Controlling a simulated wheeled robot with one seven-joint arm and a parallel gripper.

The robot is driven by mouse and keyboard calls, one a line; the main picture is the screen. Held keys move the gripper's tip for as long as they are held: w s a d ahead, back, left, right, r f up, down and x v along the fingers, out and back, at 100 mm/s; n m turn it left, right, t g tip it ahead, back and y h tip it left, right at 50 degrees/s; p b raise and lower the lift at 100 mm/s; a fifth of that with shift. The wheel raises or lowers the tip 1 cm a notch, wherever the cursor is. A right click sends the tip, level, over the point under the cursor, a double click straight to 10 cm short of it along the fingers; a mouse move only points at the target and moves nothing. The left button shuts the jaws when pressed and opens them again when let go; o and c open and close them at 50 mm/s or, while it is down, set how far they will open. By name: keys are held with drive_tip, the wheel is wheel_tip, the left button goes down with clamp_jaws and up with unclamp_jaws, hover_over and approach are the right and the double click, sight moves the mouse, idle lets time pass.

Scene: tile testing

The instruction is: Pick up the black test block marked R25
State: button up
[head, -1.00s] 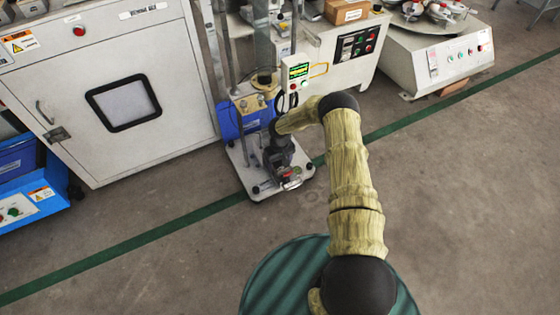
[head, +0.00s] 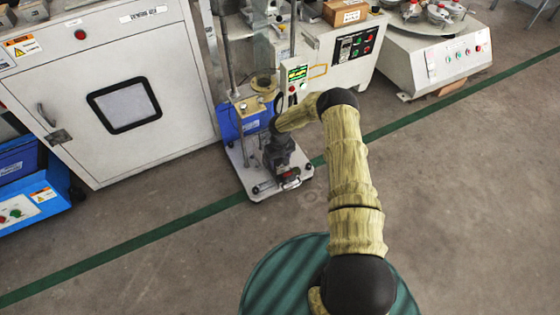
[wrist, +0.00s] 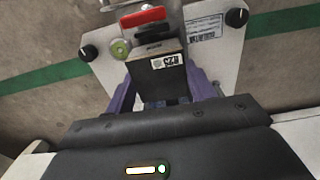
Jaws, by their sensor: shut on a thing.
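The black test block (wrist: 155,76) sits between the purple fingers of my gripper (wrist: 162,92) in the wrist view. My gripper is shut on the block, one finger on each side. The block is over the pale base plate of the test stand; I cannot tell whether it still touches something below. In the head view my gripper (head: 282,168) is low over the front of that plate, and the block is mostly hidden by the gripper.
A red part (wrist: 143,18) lies just beyond the block. A white cabinet (head: 180,95) stands left. The floor (head: 460,190) to the right is clear.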

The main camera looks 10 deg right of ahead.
drive_tip(key=shift+r+p, duration=1.8)
drive_tip(key=shift+r, duration=0.7)
